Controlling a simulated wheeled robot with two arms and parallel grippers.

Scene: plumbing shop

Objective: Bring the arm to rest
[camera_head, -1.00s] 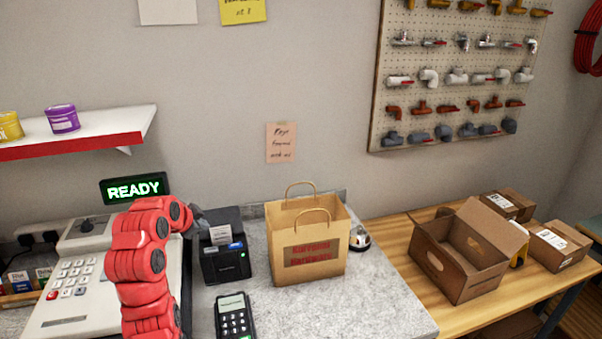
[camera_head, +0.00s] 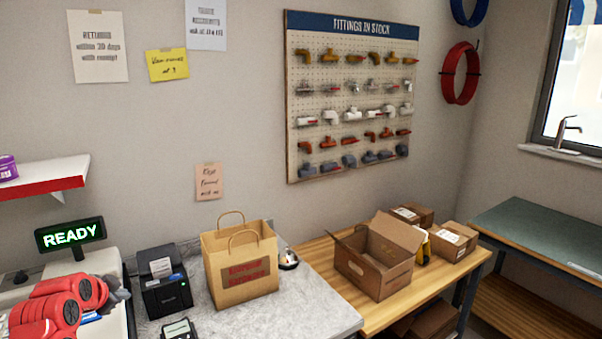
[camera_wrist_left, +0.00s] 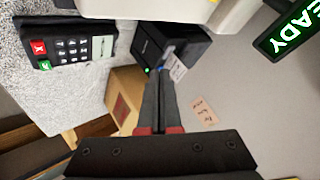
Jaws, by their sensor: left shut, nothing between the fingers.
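My red left arm comes in at the lower left of the head view. Its dark left gripper (camera_head: 118,292) is over the till, just left of the black receipt printer (camera_head: 164,282). In the left wrist view the two fingers of the left gripper (camera_wrist_left: 168,75) are together with nothing between them. They point toward the receipt printer (camera_wrist_left: 165,45). My right gripper is not in view.
A card terminal (camera_head: 180,330), a paper bag (camera_head: 240,270) and a bell (camera_head: 288,259) stand on the grey counter (camera_head: 310,310). A green READY display (camera_head: 70,236) rises behind the till. An open cardboard box (camera_head: 375,268) is on the wooden table (camera_head: 425,281) at right.

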